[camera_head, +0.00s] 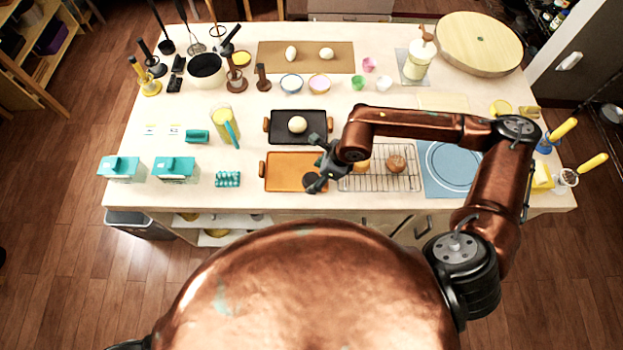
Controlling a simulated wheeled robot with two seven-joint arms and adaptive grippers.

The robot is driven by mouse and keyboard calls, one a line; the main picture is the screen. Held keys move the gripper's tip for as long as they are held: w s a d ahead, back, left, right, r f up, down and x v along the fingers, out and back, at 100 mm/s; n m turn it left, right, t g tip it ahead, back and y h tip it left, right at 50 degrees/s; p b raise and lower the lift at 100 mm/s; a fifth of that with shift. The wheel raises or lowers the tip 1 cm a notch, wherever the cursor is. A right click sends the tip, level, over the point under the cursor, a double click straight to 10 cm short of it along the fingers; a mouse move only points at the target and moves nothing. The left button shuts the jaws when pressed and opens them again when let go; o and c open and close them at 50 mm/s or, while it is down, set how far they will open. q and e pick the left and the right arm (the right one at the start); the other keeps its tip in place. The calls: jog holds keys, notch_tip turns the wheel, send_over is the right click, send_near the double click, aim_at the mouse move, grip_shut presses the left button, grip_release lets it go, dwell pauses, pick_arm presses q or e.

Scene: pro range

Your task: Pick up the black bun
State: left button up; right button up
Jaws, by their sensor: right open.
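The black bun (310,182) appears as a dark round shape near the right end of the orange tray (284,172). My right gripper (321,165) is open above the right end of this tray. Its lower finger is close to the bun and partly overlaps it in the picture. I cannot tell whether they touch. My left gripper is not in view.
A black tray (282,139) with a pale bun (297,124) lies behind the orange tray. A wire rack (379,183) with buns stands to the right, partly under my right arm. A teal egg carton (227,179) lies to the left, with bare table around it.

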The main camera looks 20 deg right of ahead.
jog(key=shift+w+a+f, duration=0.1)
jog(key=shift+a+f, duration=0.15)
jog(key=shift+f, duration=0.3)
jog(key=shift+c, duration=0.6)
jog(key=c, duration=1.1)
